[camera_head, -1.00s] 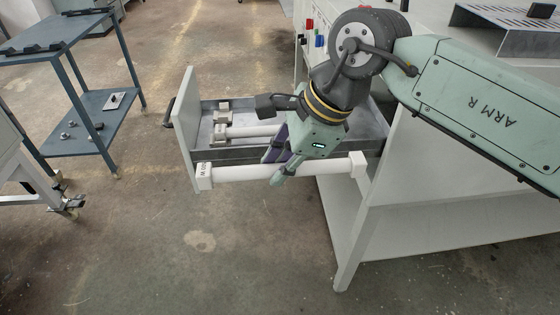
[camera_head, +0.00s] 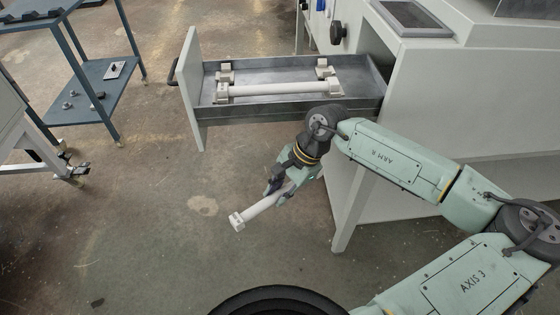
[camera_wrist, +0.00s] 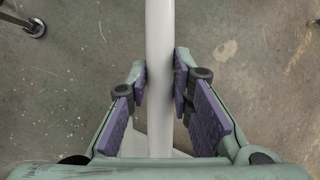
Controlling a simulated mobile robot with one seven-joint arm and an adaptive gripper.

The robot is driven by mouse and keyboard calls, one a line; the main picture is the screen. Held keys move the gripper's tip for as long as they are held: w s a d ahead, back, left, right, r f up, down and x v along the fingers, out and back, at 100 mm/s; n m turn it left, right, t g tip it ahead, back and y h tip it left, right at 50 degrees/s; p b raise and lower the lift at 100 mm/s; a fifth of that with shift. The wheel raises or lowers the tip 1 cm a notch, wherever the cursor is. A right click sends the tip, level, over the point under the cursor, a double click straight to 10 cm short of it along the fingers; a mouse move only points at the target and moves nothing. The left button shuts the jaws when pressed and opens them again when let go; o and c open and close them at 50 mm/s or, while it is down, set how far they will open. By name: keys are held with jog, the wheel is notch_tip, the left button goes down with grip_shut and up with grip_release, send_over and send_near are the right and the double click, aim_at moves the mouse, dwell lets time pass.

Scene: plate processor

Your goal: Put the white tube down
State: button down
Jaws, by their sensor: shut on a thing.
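The white tube (camera_head: 258,210) is held by my gripper (camera_head: 279,192), below and in front of the open drawer. The tube slants in the head view, with a square end block (camera_head: 237,221) at its lower left; its other end is hidden behind my gripper. In the wrist view the tube (camera_wrist: 160,60) runs up between the purple finger pads of my gripper (camera_wrist: 160,88), which are shut on it. A second white tube (camera_head: 275,91) lies in the drawer, apart from my gripper.
The open drawer (camera_head: 225,113) has small holder blocks in it, near both ends of its tube. The white bench (camera_head: 440,120) stands to the right, with a leg (camera_head: 347,215) close to my gripper. A blue trolley (camera_head: 95,80) stands at left. Bare floor (camera_head: 180,240) is below.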

jog(key=w+f+n+g, duration=0.1)
jog(key=w+f+n, duration=0.2)
jog(key=f, duration=0.9)
jog(key=w+f+n+g+h, duration=0.1)
jog(key=w+f+n, duration=0.2)
jog(key=f, duration=1)
jog(key=shift+a+f, duration=0.15)
jog(key=shift+a, duration=0.15)
